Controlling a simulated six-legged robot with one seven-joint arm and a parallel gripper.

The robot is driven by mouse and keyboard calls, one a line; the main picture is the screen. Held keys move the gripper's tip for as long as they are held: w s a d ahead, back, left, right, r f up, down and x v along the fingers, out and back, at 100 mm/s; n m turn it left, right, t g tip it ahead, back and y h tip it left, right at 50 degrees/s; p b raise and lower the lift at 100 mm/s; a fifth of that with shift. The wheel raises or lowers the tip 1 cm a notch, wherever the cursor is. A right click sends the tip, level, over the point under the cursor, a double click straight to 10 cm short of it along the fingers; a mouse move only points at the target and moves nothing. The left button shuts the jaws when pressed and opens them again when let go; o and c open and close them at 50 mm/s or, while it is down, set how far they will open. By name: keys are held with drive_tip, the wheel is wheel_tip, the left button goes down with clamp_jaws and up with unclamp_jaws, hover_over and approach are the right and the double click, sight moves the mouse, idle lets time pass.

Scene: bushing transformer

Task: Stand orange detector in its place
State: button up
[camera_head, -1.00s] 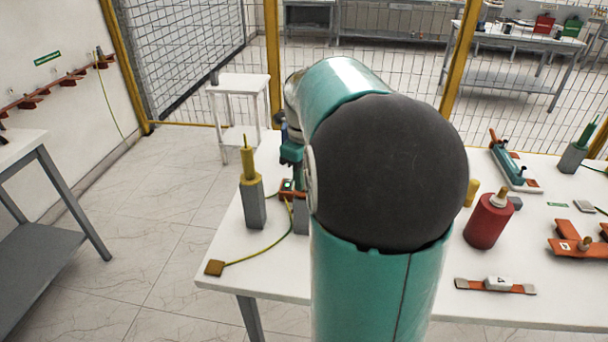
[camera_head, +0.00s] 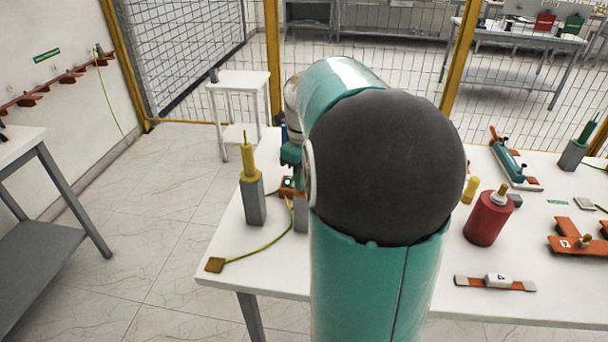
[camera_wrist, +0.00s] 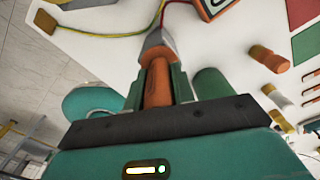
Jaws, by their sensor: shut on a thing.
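The orange detector (camera_wrist: 157,88) is between the two fingers of my gripper (camera_wrist: 160,88) in the wrist view, and the gripper is shut on it. A grey holder (camera_wrist: 157,42) lies in line with the detector's far end. The two overlap in this view, and I cannot tell whether the detector is seated in it or just above it. In the head view a grey holder (camera_head: 301,214) shows beside my arm, partly hidden.
A yellow detector (camera_head: 248,162) stands in another grey holder (camera_head: 252,203), close on the left. A yellow-green wire (camera_head: 262,255) runs to a brown plate (camera_head: 215,265) at the table's edge. A red bottle (camera_head: 487,220) and a bar with a white block (camera_head: 497,281) lie right.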

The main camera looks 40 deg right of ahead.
drive_tip(key=o, duration=1.1)
drive_tip(key=shift+c, duration=0.2)
wheel_tip(320, 180, up, 14)
drive_tip(key=shift+f, duration=0.1)
drive_tip(key=s+a+f+n+t, duration=0.2)
drive_tip(key=s+a+n, duration=0.1)
drive_tip(key=a+n, duration=1.2)
drive_tip(key=s+a+f+n+t, duration=0.1)
drive_tip(key=s+a+f+n, duration=0.2)
drive_tip(key=a+n, duration=0.3)
drive_tip(key=s+a+f+n+t, duration=0.2)
drive_tip(key=s+a+f+n, duration=0.2)
drive_tip(key=n, duration=0.8)
drive_tip(key=shift+s+a+f+n+t, duration=0.35)
drive_tip(key=shift+a+f, duration=0.2)
drive_tip(key=shift+a, duration=0.65)
